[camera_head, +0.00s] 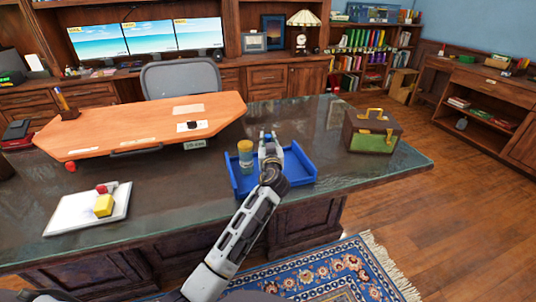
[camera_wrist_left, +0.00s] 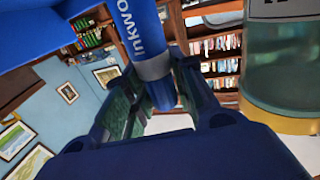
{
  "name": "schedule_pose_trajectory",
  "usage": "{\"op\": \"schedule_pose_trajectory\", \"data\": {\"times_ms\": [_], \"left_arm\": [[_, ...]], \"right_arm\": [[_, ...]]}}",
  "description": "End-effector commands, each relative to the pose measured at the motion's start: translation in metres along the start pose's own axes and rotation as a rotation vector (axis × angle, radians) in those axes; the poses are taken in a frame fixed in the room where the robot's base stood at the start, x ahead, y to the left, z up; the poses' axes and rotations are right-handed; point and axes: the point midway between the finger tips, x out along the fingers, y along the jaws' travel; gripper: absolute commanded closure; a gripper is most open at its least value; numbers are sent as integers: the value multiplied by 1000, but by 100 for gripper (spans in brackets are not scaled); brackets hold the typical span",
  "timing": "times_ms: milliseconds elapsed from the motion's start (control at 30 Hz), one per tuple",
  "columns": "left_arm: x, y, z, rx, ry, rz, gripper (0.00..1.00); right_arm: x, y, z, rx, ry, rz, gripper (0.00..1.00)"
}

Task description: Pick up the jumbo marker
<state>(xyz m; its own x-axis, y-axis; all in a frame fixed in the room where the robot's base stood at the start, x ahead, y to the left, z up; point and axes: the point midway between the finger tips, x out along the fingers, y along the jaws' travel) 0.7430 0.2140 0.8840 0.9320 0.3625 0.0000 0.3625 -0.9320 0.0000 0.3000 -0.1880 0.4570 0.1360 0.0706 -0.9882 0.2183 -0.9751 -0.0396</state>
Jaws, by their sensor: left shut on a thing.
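The jumbo marker (camera_wrist_left: 140,35) is a thick blue cylinder with white lettering and a grey band, seen in the left wrist view. My left gripper (camera_wrist_left: 160,95) is shut on it, with one finger on each side of its lower part in the picture. In the head view my left gripper (camera_head: 268,140) is over the blue tray (camera_head: 303,168) on the dark desk. I cannot make out the marker clearly there. My right gripper is not in view.
A clear jar with a yellow lid (camera_head: 246,147) stands close left of my gripper; it also shows in the left wrist view (camera_wrist_left: 288,65). A brown and green case (camera_head: 374,132) is to the right. An orange wooden board (camera_head: 140,128) and white tray (camera_head: 75,215) are left.

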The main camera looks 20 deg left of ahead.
Motion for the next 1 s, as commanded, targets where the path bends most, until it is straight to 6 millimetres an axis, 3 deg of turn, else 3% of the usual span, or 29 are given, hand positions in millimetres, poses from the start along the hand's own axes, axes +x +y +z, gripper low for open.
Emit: {"op": "schedule_pose_trajectory", "data": {"times_ms": [467,1000], "left_arm": [[0,0,-13,-2,1,0,100],[0,0,-84,-4,2,0,100]], "right_arm": [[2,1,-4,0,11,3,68],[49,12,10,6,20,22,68]]}}
